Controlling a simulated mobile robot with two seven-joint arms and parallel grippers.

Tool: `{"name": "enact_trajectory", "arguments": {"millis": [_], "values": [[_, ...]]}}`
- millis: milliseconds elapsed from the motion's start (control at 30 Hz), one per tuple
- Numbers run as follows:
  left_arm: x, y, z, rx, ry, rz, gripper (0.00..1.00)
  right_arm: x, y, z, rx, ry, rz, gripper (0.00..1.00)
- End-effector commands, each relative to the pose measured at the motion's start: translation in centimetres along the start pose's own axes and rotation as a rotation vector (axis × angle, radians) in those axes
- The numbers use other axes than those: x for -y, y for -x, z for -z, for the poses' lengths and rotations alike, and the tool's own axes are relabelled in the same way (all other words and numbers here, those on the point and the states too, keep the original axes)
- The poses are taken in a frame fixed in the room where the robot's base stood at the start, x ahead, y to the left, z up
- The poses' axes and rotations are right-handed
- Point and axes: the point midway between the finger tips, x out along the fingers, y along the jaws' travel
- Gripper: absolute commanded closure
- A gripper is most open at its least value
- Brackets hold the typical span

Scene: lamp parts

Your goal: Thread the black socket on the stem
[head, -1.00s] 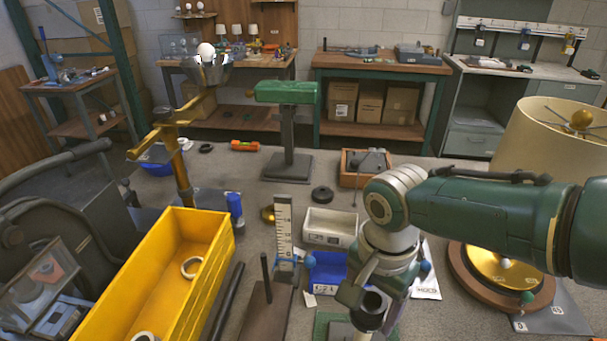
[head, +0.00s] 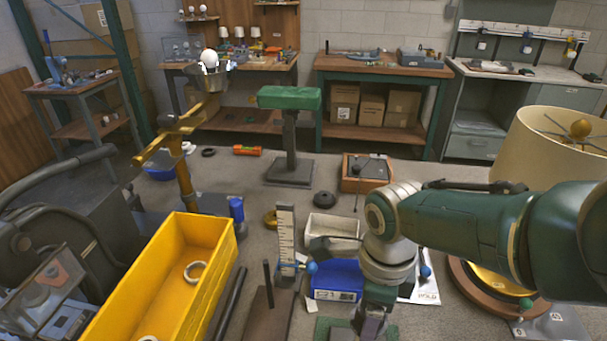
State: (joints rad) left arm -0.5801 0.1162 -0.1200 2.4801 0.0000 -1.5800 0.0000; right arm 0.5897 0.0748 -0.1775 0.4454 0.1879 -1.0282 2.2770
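My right gripper (head: 371,323) hangs from the green arm at the bottom edge of the head view. Its fingertips are cut off by the frame, so its opening and anything between the fingers are hidden. I cannot make out the black socket. A thin dark upright rod (head: 268,284) stands on a brown block (head: 267,318) left of the gripper; I cannot tell whether it is the stem. A lamp with a cream shade (head: 548,148) stands at the right, partly behind my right arm. My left gripper is out of view.
A blue bin (head: 336,279) lies just left of the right wrist, with a grey-white bin (head: 331,228) behind it. A white ruler-like upright (head: 286,235) stands near them. A long yellow crate (head: 160,285) fills the lower left. A green-topped stand (head: 289,98) is farther back.

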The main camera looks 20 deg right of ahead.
Motion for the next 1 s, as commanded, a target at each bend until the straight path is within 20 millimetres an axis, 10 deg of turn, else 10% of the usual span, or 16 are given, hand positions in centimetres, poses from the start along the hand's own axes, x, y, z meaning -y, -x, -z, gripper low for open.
{"name": "enact_trajectory", "arguments": {"millis": [500,533,767,1000], "values": [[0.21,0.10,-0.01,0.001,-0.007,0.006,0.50,-0.19,-0.04,0.06,-0.003,-0.222,-0.007,1.00],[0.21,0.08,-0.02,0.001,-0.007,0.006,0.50,-0.16,-0.07,0.10,-0.004,-0.231,-0.006,0.27],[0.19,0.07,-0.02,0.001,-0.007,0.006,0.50,-0.07,-0.04,0.05,-0.002,-0.223,-0.003,0.01],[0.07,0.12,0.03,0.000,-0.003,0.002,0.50,-0.02,0.03,0.01,0.000,-0.222,-0.002,0.00]]}}
